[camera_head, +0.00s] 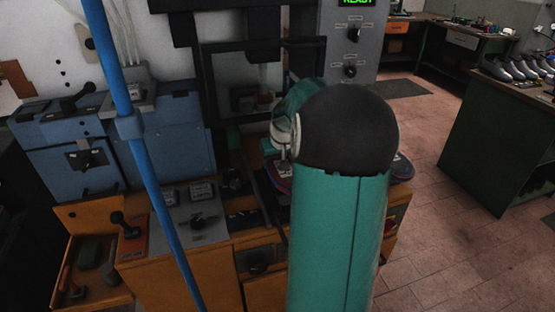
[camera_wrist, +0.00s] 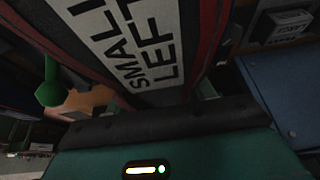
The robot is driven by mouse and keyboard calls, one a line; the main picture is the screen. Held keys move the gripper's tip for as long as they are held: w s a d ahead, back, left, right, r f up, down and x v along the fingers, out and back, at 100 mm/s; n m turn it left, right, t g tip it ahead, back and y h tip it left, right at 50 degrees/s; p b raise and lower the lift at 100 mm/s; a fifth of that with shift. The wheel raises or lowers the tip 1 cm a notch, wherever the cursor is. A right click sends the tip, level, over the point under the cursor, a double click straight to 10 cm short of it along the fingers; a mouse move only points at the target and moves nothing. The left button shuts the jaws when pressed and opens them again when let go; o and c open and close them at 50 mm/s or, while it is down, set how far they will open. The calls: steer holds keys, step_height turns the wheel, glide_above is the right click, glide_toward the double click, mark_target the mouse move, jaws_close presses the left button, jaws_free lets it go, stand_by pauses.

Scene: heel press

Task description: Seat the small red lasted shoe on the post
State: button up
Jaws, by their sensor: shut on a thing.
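In the wrist view, a dark piece with red edges and a white label reading "SMALL LEFT" fills the upper middle; I take it to be the small red lasted shoe (camera_wrist: 203,45). It is right in front of my gripper (camera_wrist: 160,145), whose teal body with a dark front bar and lit strip spans the bottom. The post cannot be made out in either view.
An orange bench with a grey control panel (camera_head: 196,222) and a blue machine (camera_head: 172,140) stand left. A grey control box reading "READY" (camera_head: 348,45) is behind my arm. A blue pole (camera_head: 150,175) crosses the left. Several shoes (camera_head: 520,70) sit on a green bench at right. Tiled floor between is clear.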

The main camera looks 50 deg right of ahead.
steer(key=shift+f, duration=0.25)
steer(key=o, duration=1.3)
steer(key=shift+c, duration=0.2)
steer(key=shift+f, duration=0.1)
steer(key=v, duration=1.4)
